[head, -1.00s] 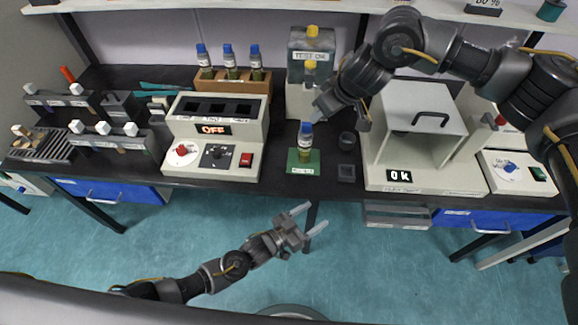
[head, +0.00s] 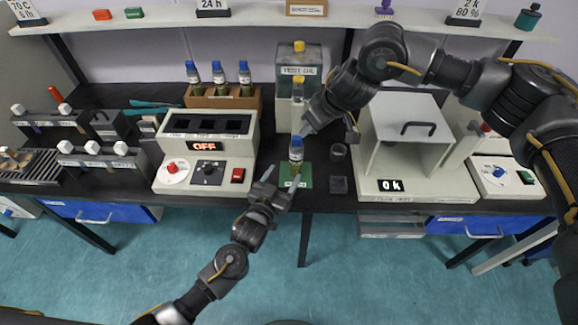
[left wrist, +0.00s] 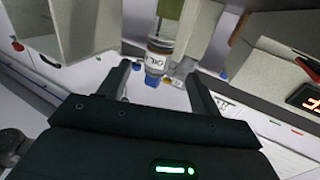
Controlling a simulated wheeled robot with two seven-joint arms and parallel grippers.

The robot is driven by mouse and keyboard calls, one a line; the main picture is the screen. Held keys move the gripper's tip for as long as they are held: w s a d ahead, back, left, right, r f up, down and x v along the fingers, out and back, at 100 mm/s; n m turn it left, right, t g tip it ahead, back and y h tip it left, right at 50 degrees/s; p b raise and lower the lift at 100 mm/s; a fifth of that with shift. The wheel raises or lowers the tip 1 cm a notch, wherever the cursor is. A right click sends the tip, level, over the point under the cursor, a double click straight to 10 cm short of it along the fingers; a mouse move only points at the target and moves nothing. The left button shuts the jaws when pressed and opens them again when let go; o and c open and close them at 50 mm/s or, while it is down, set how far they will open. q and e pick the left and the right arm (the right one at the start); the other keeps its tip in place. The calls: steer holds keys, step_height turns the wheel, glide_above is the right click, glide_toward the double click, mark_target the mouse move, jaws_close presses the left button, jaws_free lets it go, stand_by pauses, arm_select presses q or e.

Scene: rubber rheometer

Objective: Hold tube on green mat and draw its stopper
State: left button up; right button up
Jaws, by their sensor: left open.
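The tube (head: 296,154) stands upright on the green mat (head: 304,183) and has a blue stopper (head: 296,141). In the left wrist view the tube (left wrist: 158,58) appears inverted, with its label and blue stopper (left wrist: 152,81) showing beyond the fingertips. My left gripper (head: 280,180) is open and empty at the bench's front edge, just in front of the mat; its fingers (left wrist: 163,84) point toward the tube, apart from it. My right gripper (head: 318,121) hangs above and just right of the stopper; its finger gap is unclear.
A block heater reading OFF (head: 207,166) stands left of the mat. A rack with several blue-capped bottles (head: 222,100) and a test oil container (head: 299,73) stand behind. Right are small dark holders (head: 338,186) and a white cabinet reading OK (head: 433,191).

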mark_target(294, 159)
arm_select(q)
steer(key=x, duration=0.9)
steer(key=shift+w+d, duration=0.15)
steer(key=shift+w, duration=0.15)
steer(key=shift+c, duration=0.2)
